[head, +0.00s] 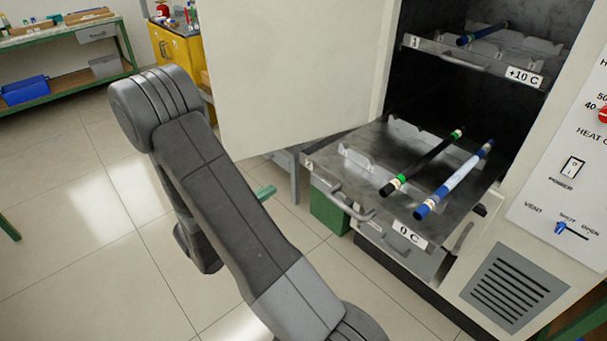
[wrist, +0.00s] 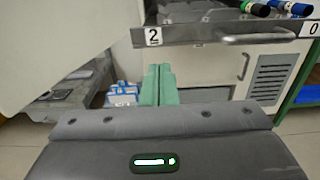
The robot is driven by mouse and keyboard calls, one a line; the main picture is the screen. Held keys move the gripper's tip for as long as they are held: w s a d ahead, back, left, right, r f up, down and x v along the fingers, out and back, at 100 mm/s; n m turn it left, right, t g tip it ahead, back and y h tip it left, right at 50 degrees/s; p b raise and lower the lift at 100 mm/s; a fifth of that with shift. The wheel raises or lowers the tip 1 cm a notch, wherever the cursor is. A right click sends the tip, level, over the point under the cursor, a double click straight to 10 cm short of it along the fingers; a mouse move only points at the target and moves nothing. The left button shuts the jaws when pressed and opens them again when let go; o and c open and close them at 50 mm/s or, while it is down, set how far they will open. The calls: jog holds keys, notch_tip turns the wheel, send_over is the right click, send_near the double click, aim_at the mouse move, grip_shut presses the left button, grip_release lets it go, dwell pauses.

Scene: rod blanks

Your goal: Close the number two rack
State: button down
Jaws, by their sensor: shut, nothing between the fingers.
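The number two rack (head: 325,170) is a grey metal shelf pulled out of the open cabinet, with a "0 C" tag on its front. In the wrist view its front edge (wrist: 190,34) carries a "2" tag and a bar handle. A black rod with a green band (head: 425,160) and a blue rod (head: 455,178) lie across its notched supports. My gripper (head: 265,192) is left of the rack's front, apart from it. Its green fingers (wrist: 158,84) are shut and empty, below the rack's front edge in the wrist view.
The open white cabinet door (head: 295,75) stands left of the rack. A control panel (head: 575,165) is at the right. The tiled floor (head: 70,215) at left is clear.

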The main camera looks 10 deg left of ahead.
aim_at(312, 166)
jog(key=p+x, duration=0.1)
jog(key=x, duration=1.2)
jog(key=shift+w+d+p, duration=0.1)
jog(key=shift+w+p, duration=0.05)
jog(key=shift+p, duration=0.25)
